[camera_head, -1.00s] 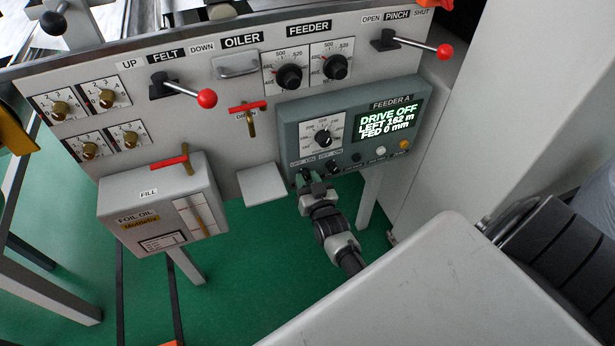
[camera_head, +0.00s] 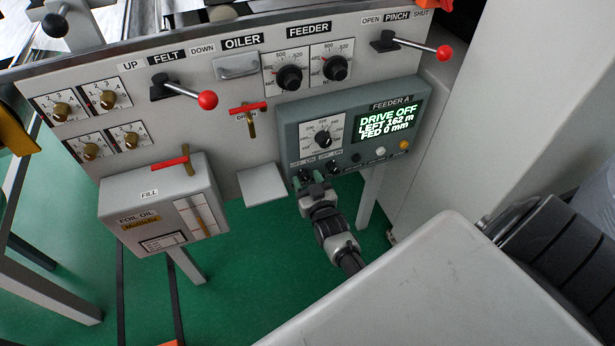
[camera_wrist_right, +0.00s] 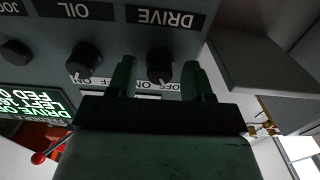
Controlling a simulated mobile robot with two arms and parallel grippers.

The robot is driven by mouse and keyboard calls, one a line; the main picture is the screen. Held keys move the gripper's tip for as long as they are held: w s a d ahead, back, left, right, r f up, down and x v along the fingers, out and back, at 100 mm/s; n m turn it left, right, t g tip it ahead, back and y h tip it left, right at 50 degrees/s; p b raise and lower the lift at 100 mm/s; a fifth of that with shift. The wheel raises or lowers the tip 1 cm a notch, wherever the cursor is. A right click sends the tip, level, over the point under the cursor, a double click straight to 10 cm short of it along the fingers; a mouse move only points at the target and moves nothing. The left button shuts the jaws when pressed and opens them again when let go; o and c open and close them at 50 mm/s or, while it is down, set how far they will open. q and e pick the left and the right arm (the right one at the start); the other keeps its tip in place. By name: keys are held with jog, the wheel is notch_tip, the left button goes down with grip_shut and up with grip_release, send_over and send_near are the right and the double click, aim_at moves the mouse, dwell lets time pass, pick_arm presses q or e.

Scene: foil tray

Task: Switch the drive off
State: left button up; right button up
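The grey feeder control box (camera_head: 288,130) has a green-lettered display (camera_head: 386,122) that reads "DRIVE OFF", "LEFT 162 m" and "FED 0 mm". The black drive knob (camera_head: 304,175) is at its lower left corner. In the right wrist view the drive knob (camera_wrist_right: 160,65) lies between the two fingers of my right gripper (camera_wrist_right: 157,80), with gaps on both sides. The gripper is open and not clamped on it. In the head view my right gripper (camera_head: 317,187) is just below the box's lower edge. My left gripper is not in view.
The oil knob (camera_head: 331,168) is close beside the drive knob. Red-ball levers (camera_head: 207,100) stick out of the machine panel. A foil oil box (camera_head: 160,200) and a small grey shelf (camera_head: 262,185) are left of my gripper. Green floor lies below.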

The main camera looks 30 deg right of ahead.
jog(key=shift+o, duration=0.3)
jog(key=shift+s, duration=0.1)
jog(key=v, duration=1)
jog(key=shift+s+p, duration=0.25)
jog(key=shift+p, duration=0.05)
jog(key=shift+a, duration=0.15)
